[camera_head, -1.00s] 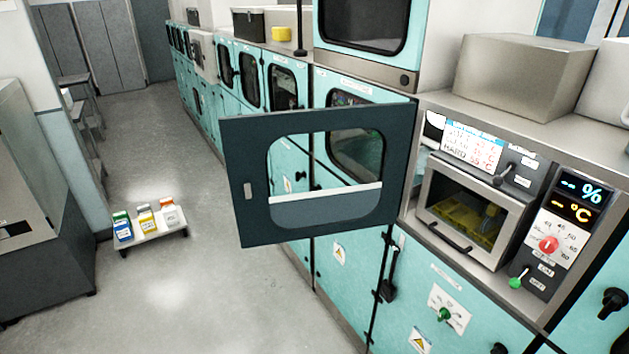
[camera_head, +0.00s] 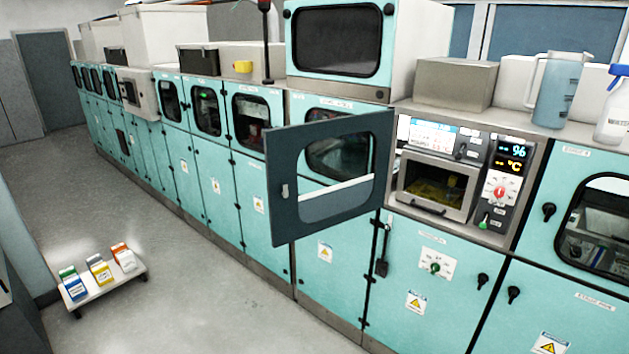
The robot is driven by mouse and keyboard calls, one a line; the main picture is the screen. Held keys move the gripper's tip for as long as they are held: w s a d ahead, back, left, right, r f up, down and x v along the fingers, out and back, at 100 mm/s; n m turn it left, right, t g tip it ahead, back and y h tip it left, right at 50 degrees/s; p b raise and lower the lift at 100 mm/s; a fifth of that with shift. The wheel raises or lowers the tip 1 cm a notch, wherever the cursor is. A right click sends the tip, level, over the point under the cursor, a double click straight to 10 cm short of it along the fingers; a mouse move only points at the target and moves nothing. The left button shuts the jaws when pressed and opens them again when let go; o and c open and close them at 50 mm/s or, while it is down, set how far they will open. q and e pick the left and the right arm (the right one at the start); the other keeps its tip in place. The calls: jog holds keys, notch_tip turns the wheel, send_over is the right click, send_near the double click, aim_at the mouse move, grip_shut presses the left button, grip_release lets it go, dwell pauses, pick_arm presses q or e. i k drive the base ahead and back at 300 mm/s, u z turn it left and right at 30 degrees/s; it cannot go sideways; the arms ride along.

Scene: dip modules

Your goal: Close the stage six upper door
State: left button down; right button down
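An upper door with a dark inner face and a window (camera_head: 283,205) stands swung open from the teal machine row. Its hinge side is at the right, and its free edge with a small latch points left into the aisle. Beside it the bay with a small oven-like chamber (camera_head: 437,188) is uncovered. I cannot read a label that says this door is stage six. Another upper door, with a black-framed window, is shut at the far right (camera_head: 561,190). Neither of my grippers shows in the view.
A low trolley (camera_head: 130,283) with several small containers stands on the floor at the lower left. A grey box (camera_head: 455,84), a pitcher (camera_head: 558,90) and a spray bottle (camera_head: 614,105) stand on top of the machines. The aisle floor (camera_head: 210,310) is clear.

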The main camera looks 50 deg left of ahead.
aim_at(294, 218)
jog(key=u, duration=2.6)
jog(key=i, duration=3.4)
jog(key=z, duration=3.6)
jog(key=k, duration=0.5)
jog(key=z, duration=0.2)
